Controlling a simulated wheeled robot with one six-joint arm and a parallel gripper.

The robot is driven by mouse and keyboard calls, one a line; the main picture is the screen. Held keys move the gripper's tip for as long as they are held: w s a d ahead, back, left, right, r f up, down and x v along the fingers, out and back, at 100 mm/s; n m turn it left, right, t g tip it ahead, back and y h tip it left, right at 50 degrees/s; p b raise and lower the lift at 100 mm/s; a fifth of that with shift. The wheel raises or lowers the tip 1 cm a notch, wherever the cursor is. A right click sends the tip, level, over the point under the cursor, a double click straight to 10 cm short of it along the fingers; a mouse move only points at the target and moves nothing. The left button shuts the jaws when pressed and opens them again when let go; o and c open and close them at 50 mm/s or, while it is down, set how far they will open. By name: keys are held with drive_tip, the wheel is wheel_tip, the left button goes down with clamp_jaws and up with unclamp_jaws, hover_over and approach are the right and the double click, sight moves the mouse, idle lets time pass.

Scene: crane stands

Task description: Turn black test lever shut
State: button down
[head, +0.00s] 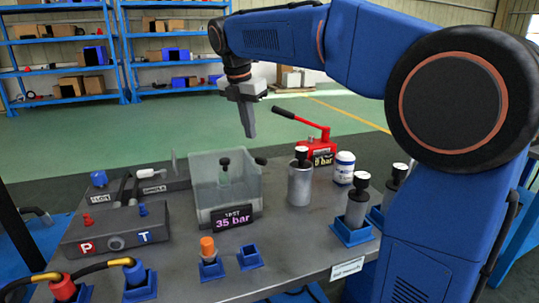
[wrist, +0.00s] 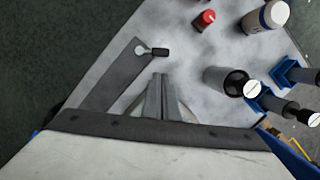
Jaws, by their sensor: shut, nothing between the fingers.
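A black lever knob (head: 260,161) shows at the right rim of the clear test box (head: 199,190), whose display reads 35 bar. In the wrist view, a short black lever (wrist: 160,52) with a pale round pivot lies at the end of a dark grey strip, beyond my fingertips. My gripper (head: 249,130) points down above and behind the box, in the air and apart from the lever. Its fingers (wrist: 160,88) are together, with nothing between them. The lever's mounting is not clear in the head view.
A red pump (head: 318,148) with a long black-tipped handle, a grey cylinder (head: 299,185) and a white bottle (head: 344,168) stand right of the box. A grey block (head: 115,230) marked P and T is at left. Blue holders line the bench front.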

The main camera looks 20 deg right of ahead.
sight(261, 162)
drive_tip(key=shift+n, duration=0.3)
drive_tip(key=x, duration=1)
drive_tip(key=shift+f, duration=0.15)
drive_tip(key=shift+d+n, duration=0.25)
drive_tip(key=shift+n, duration=0.35)
drive_tip(key=shift+w+d+n+t, duration=0.1)
drive_tip(key=shift+d+n+t, duration=0.2)
drive_tip(key=shift+d+n, duration=0.45)
drive_tip(key=shift+w+d+n+y, duration=0.3)
drive_tip(key=shift+w+d, duration=0.4)
drive_tip(key=shift+d, duration=0.15)
drive_tip(key=shift+w+d, duration=0.35)
drive_tip(key=shift+w, duration=0.15)
drive_tip(key=shift+w+d, duration=0.1)
